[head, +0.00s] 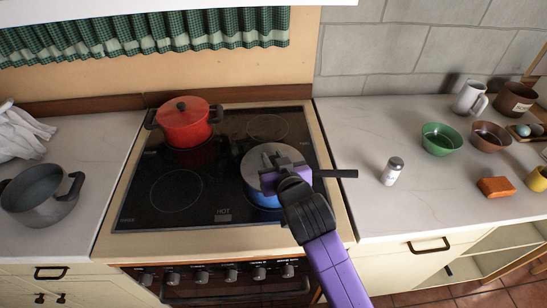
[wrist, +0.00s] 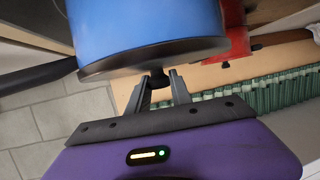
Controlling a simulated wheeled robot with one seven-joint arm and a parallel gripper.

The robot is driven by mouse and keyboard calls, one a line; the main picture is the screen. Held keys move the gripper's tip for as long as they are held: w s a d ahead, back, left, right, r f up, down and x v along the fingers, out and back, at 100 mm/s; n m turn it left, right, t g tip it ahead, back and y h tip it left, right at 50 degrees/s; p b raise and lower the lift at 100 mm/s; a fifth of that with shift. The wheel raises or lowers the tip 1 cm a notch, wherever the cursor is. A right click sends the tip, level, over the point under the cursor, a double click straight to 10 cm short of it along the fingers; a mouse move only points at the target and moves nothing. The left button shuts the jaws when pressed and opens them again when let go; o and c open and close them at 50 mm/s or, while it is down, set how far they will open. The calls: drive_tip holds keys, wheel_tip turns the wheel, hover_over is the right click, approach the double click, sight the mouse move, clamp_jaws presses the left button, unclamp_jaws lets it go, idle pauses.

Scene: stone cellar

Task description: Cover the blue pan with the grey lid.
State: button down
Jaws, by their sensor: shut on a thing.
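The blue pan (head: 264,199) stands on the right front part of the black cooktop, its dark handle (head: 340,173) pointing right. The grey lid (head: 257,157) lies level over the pan's mouth. In the wrist view, the blue pan (wrist: 146,28) fills the top, and the lid's rim (wrist: 150,61) runs along the pan's edge with no clear gap. My gripper (head: 278,165) is above the lid. Its fingers (wrist: 158,88) are shut on the lid's dark knob. My gripper hides part of the lid and pan in the head view.
A red lidded pot (head: 186,128) stands at the back left of the cooktop (head: 150,215). A grey pot (head: 40,193) is on the left counter. A shaker (head: 392,171), a green bowl (head: 441,139) and an orange block (head: 496,187) are on the right counter. The cooktop's front left is clear.

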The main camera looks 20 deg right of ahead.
drive_tip(key=c, duration=1.1)
unclamp_jaws()
drive_tip(key=b+v, duration=0.1)
drive_tip(key=v, duration=0.6)
drive_tip(key=shift+s, duration=0.2)
drive_tip(key=shift+s+r, duration=0.2)
